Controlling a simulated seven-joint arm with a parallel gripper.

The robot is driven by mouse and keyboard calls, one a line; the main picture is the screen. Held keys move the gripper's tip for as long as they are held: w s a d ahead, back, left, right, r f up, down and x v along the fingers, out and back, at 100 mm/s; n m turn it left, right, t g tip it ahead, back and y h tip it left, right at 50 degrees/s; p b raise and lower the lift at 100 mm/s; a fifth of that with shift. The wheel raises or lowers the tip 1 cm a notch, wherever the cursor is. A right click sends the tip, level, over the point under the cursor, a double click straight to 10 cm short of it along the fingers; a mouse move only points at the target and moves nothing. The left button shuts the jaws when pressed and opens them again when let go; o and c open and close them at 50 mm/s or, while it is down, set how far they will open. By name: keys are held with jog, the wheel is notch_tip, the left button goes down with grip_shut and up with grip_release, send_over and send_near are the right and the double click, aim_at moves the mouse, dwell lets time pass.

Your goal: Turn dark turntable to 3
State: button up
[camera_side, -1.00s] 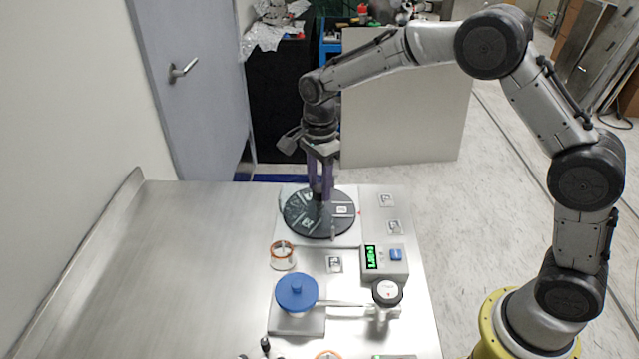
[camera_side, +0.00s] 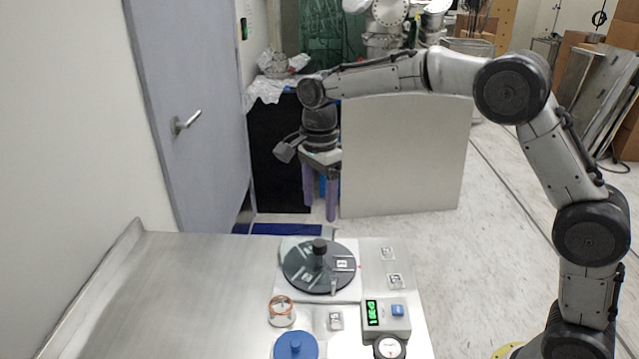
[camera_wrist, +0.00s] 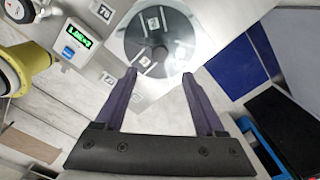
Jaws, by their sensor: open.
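The dark turntable (camera_side: 300,275) is a round black disc with a raised black knob (camera_side: 319,246) at its centre. It sits on a pale square plate (camera_side: 350,292) at the far end of the metal table, and white number labels lie on it. It also shows at the top of the wrist view (camera_wrist: 135,45); the label figures are too small to read surely. My gripper (camera_side: 320,208) points down with its purple fingers apart. It is empty and well above the turntable, clear of the knob. In the wrist view the fingertips (camera_wrist: 159,75) are spread below the disc.
A box with a green display (camera_side: 386,316) and blue button stands right of the turntable's near side. An orange-rimmed cup (camera_side: 282,311) and a blue lid (camera_side: 296,346) are nearer. White marker squares (camera_side: 388,254) lie along the right edge. The left of the table is bare.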

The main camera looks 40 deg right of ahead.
jog(key=shift+r, duration=2.2)
jog(key=s+d+r+n+t, duration=0.1)
jog(key=s+d+r+t, duration=0.1)
jog(key=s+r, duration=0.45)
jog(key=s+d+r+n+t, duration=0.1)
jog(key=s+d+r, duration=0.2)
jog(key=s+r, duration=0.35)
jog(key=s+d+f+n+t, duration=0.1)
jog(key=s+f+n+t, duration=0.1)
jog(key=s+f+n, duration=1.1)
jog(key=s+n, duration=0.4)
jog(key=shift+s+d+f+t, duration=0.15)
jog(key=shift+d+t, duration=0.05)
jog(key=shift+t, duration=0.1)
